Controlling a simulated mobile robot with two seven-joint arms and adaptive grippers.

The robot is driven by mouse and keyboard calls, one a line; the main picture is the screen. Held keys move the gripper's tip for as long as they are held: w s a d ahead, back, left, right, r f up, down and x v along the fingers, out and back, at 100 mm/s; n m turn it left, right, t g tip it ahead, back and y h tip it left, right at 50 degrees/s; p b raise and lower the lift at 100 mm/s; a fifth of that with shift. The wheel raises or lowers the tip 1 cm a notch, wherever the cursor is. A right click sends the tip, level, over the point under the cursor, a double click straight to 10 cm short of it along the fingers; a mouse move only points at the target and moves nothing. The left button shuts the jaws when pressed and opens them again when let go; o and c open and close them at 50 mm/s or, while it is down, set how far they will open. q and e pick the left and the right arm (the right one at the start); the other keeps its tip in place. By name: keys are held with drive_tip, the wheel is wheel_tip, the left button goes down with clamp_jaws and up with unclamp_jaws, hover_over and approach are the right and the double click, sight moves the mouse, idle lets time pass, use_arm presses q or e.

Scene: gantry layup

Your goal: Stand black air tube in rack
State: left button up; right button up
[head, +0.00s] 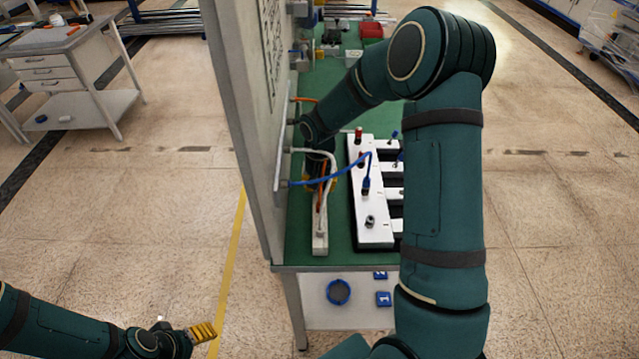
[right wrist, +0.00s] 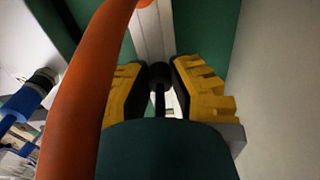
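My right gripper (right wrist: 160,78) has its yellow fingers close together on either side of a black tube end (right wrist: 160,74) with a round head and thin stem. It appears shut on this black air tube. A white strip, likely the rack, lies beyond the fingertips; in the head view this narrow white rack (head: 320,240) stands on the green bench beside the panel. There the right gripper (head: 319,183) is over its far part, mostly hidden by tubes and my arm. My left gripper (head: 203,332) is low at the left, away from the bench; its finger gap is unclear.
An orange tube (right wrist: 80,90) passes close beside the right gripper. A blue tube (head: 335,177) runs from the grey panel (head: 252,120) to the white fixture block (head: 370,210). A pale tube (head: 333,160) curves near the gripper. Open floor surrounds the left gripper.

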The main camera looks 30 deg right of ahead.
drive_tip(key=shift+o, duration=1.1)
wheel_tip(320, 180, up, 12)
drive_tip(key=shift+s+r, duration=0.1)
drive_tip(key=shift+s, duration=0.05)
